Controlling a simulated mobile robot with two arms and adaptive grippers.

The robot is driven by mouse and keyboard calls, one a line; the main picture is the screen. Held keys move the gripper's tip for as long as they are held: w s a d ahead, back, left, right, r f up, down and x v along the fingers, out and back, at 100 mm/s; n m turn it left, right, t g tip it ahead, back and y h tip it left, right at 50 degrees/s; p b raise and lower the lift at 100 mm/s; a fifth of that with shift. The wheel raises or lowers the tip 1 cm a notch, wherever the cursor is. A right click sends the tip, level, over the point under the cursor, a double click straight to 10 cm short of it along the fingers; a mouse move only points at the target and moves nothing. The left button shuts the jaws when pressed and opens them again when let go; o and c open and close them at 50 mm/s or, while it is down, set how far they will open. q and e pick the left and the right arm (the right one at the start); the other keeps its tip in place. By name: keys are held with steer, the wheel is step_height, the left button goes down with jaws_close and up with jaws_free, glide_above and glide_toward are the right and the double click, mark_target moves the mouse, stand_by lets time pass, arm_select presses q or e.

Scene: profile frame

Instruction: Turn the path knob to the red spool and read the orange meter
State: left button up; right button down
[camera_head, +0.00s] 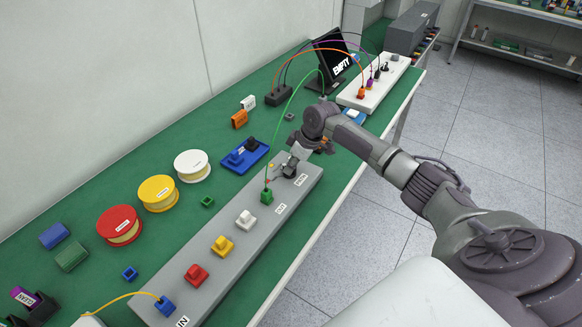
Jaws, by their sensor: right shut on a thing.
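My right gripper (287,170) reaches in from the right and is shut at the far end of the long grey panel (228,258). It is closed on the path knob, which is mostly hidden by the fingers, so its pointing direction cannot be read. The red spool (120,225) lies on the green bench at the left, with the yellow spool (158,193) and white spool (192,166) beyond it. A small orange block (239,119) with a label stands farther back; its text is unreadable. A tilted black screen (335,60) reads "EMPTY". My left gripper is not in view.
The panel carries blue (166,306), red (196,274), yellow (222,246), white (246,220) and green (266,196) pieces. A green wire arches from the green one. A white far panel (350,98) holds wired plugs. A blue tray (241,161) lies near the gripper.

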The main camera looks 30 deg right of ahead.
steer(key=n+b, duration=0.2)
steer(key=n+g+y+b, duration=0.1)
steer(key=n, duration=0.2)
steer(key=shift+w+f+g+b, duration=0.15)
steer(key=shift+g+b, duration=0.15)
steer(key=shift+b, duration=0.05)
steer(key=shift+d+n+g+y+b, duration=0.1)
steer(key=shift+n+g+y+b, duration=0.35)
steer(key=shift+n+b, duration=0.8)
steer(key=shift+r+n, duration=0.2)
steer(key=shift+n, duration=0.15)
steer(key=c, duration=1.1)
jaws_free()
steer(key=shift+c, duration=0.2)
steer(key=w+v, duration=0.1)
steer(key=v, duration=1.1)
steer(key=shift+s, duration=0.4)
